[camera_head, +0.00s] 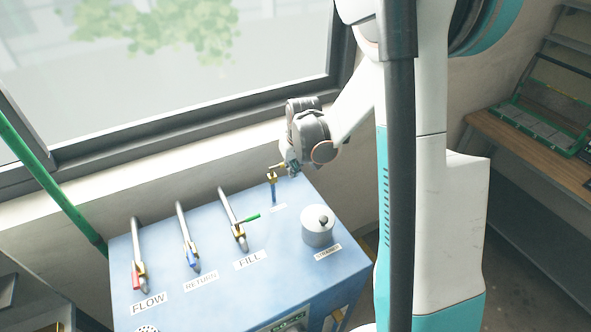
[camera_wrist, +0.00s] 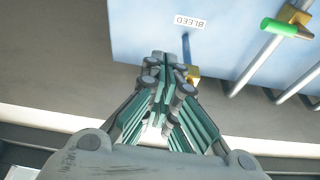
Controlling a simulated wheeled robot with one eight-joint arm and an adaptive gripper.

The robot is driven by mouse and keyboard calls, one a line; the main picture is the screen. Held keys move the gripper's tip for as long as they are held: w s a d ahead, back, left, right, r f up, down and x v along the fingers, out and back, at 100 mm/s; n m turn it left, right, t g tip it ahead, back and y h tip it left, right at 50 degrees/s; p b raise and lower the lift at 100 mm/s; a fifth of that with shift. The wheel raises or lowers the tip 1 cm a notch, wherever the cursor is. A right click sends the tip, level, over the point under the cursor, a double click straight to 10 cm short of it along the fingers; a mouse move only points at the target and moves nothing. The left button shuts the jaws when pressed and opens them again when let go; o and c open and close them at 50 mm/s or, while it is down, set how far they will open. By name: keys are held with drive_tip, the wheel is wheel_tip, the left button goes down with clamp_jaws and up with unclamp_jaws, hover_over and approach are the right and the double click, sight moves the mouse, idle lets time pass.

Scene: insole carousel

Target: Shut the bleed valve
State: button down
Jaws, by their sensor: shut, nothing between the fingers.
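The bleed valve (camera_head: 272,177) is a small brass fitting with a narrow blue part below it, at the back edge of the blue cabinet top. I cannot tell whether the blue part is its lever or a pipe. In the wrist view its brass body (camera_wrist: 194,73) shows beside my fingertips, near the BLEED label (camera_wrist: 190,22). My gripper (camera_wrist: 165,58) is shut and empty, its tips over the cabinet edge just left of the valve there. In the head view my gripper (camera_head: 292,165) is just right of the valve; any contact is unclear.
The blue cabinet (camera_head: 215,285) also carries FLOW, RETURN and FILL pipes with red, blue and green (camera_head: 248,218) levers. A round metal strainer pot (camera_head: 318,232) stands at the right. A window wall (camera_head: 130,190) is close behind. A wooden bench (camera_head: 530,150) is far right.

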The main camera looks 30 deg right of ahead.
drive_tip(key=shift+w, duration=0.15)
drive_tip(key=shift+w+d+b, duration=0.2)
drive_tip(key=shift+w+b, duration=0.35)
drive_tip(key=shift+w, duration=0.05)
drive_tip(key=shift+s, duration=0.1)
